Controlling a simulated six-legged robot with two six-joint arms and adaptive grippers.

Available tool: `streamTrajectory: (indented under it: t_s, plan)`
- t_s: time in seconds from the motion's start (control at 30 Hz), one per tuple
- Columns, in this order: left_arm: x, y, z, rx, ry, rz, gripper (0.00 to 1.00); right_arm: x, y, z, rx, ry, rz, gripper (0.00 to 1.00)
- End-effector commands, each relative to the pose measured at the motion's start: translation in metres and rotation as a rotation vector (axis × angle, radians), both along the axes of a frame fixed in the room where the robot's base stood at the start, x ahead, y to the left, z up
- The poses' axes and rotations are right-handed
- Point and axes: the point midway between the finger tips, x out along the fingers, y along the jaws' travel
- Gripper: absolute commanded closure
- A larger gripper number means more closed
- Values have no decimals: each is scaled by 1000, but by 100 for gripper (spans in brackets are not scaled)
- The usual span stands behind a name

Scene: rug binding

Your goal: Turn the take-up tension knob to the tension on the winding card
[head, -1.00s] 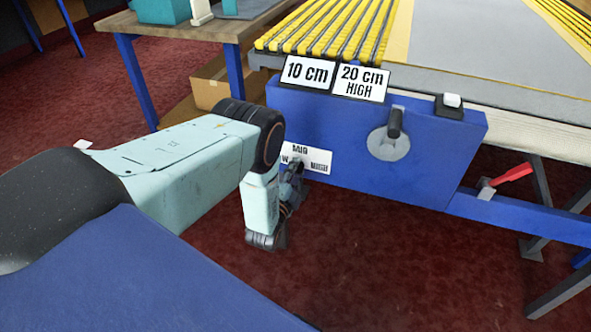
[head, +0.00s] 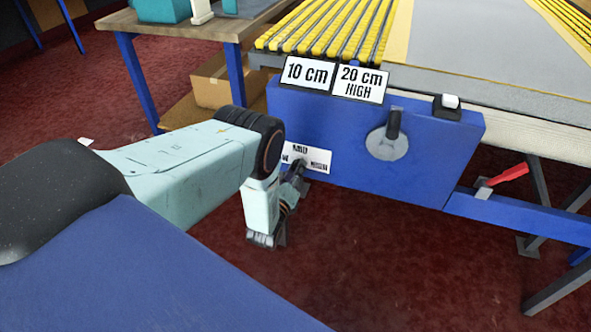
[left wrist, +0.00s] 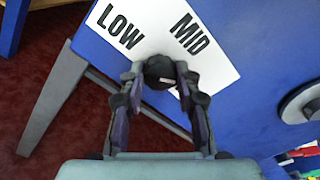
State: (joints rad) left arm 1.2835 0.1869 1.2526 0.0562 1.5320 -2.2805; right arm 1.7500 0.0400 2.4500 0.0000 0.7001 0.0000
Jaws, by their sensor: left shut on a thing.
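The black tension knob (left wrist: 160,72) sits at the lower edge of a white scale plate (left wrist: 213,62) on the blue panel. LOW and MID show in the left wrist view; HIGH is out of it. A small pale mark shows on the knob, but I cannot tell which word it points to. My left gripper (left wrist: 160,78) is shut on the knob, a finger on each side; the gripper also shows in the head view (head: 291,182). My right gripper is not in view.
A grey disc with a black handle (head: 387,144) is right of the scale plate. A black box with a white button (head: 449,104) and a red lever (head: 508,173) are further right. Yellow ribs (head: 325,32) lie above. A wooden table (head: 180,27) stands behind left.

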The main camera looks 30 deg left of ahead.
Motion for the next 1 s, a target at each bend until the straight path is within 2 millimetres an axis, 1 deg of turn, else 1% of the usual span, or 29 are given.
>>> streamTrajectory:
  t_s: [0.2, 0.5, 0.7, 1.0]
  plan:
    - [0, 1, 0, 193, 46, 1, 99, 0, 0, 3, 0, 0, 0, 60]
    - [0, 1, 0, 405, 96, 2, 99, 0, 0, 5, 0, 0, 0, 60]
    - [0, 1, 0, 493, 118, 2, 99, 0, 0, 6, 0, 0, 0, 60]
    - [0, 1, 0, 548, 131, 2, 99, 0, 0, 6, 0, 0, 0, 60]
